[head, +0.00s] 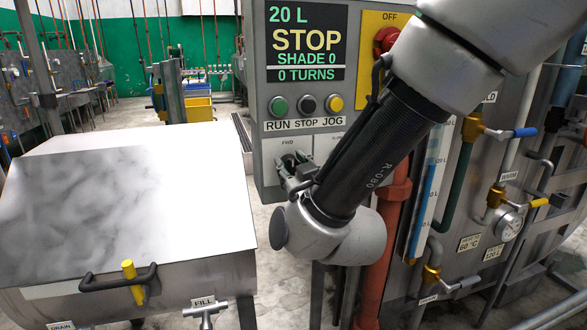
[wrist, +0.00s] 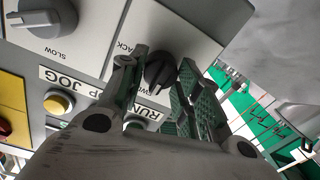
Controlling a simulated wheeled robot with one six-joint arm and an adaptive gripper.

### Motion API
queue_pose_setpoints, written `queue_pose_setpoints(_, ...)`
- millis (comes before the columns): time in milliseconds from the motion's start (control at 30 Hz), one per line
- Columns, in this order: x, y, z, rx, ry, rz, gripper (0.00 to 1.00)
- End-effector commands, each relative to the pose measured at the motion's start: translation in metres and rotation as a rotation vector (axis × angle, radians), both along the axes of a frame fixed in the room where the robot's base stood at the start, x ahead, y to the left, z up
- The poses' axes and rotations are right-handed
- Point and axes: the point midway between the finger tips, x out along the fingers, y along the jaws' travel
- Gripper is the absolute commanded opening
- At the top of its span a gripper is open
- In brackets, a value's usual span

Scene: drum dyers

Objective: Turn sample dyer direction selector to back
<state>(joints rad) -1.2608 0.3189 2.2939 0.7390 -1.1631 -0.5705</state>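The direction selector (wrist: 159,72) is a black knob on a pale panel plate in the wrist view. A label ending in "ACK" is beside it, and a partly hidden "FWD" label is close to the fingers. My gripper (wrist: 162,62) is open, with one finger on each side of the knob; I cannot tell whether they touch it. In the head view my gripper (head: 293,172) is at the lower left of the grey control panel (head: 258,60), below the "FWD" label. My arm hides much of this panel area.
RUN (head: 278,106), STOP (head: 306,105) and JOG (head: 334,103) buttons sit just above. A grey speed knob (wrist: 42,14) shares the panel. A red pipe (head: 382,250) and valves stand at the right. A metal vat (head: 130,190) stands at the left.

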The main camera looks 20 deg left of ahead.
Motion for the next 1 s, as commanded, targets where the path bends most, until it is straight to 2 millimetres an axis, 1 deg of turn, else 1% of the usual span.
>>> queue_pose_setpoints(267,-0.0001,-0.0001,0.0000,0.021,0.013,0.000,0.09)
queue_pose_setpoints(433,0.0000,-0.0002,-0.0001,0.084,0.051,0.000,0.10)
queue_pose_setpoints(667,0.0000,-0.0004,-0.0003,0.236,0.145,0.001,0.10)
queue_pose_setpoints(1000,0.0004,-0.0009,-0.0009,0.513,0.314,0.000,0.10)
